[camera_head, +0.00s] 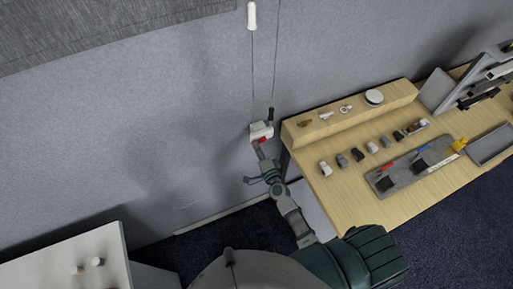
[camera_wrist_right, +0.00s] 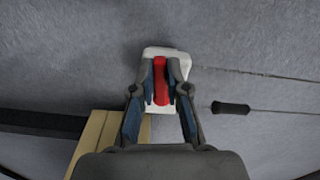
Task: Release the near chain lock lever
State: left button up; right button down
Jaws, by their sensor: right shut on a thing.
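The chain lock is a small white block (camera_head: 256,129) on the grey wall, at the lower end of a hanging cord. Its red lever (camera_head: 262,140) shows at the tip of my right gripper (camera_head: 264,149). In the right wrist view the white lock plate (camera_wrist_right: 152,53) lies flat on the wall, with the red lever (camera_wrist_right: 160,75) upright in its middle. My right gripper (camera_wrist_right: 162,88) is shut on the red lever, one finger on each side. The fingers hide parts of the plate. My left gripper is not in view.
Cords run up the wall to a white pull (camera_head: 252,16); a black cord end (camera_head: 270,114) hangs beside the lock, also in the wrist view (camera_wrist_right: 231,108). A wooden table (camera_head: 355,201) with small parts stands right of my arm. A white cabinet (camera_head: 62,262) is lower left.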

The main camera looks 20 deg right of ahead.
jog(key=c, duration=1.2)
grip_release()
jog(key=shift+f, duration=0.15)
jog(key=shift+o, duration=0.2)
jog(key=shift+d, duration=0.1)
jog(key=s, duration=1.2)
jog(key=shift+d, duration=0.4)
jog(key=s+f+n+g+b, duration=0.1)
jog(key=s+f+n+g, duration=0.25)
jog(key=f, duration=0.75)
jog(key=s+f+n+g+b, duration=0.1)
jog(key=s+f+n+g, duration=0.2)
jog(key=f, duration=0.8)
jog(key=s+f+n+g+b, duration=0.1)
jog(key=s+f+n+g, duration=0.3)
jog(key=f, duration=0.8)
jog(key=s+d+f+n+g, duration=0.1)
jog(key=s+f+n+g, duration=0.1)
jog(key=s+f, duration=0.4)
jog(key=s+d+f+n+g+b, duration=0.1)
jog(key=s+f, duration=0.4)
jog(key=s, duration=0.7)
jog(key=s+d+f+n+g+h, duration=0.1)
jog(key=s+f+n+g, duration=0.2)
jog(key=s+f, duration=0.3)
jog(key=s+n, duration=0.1)
jog(key=s, duration=0.2)
jog(key=shift+d+f, duration=0.25)
jog(key=shift+f, duration=0.05)
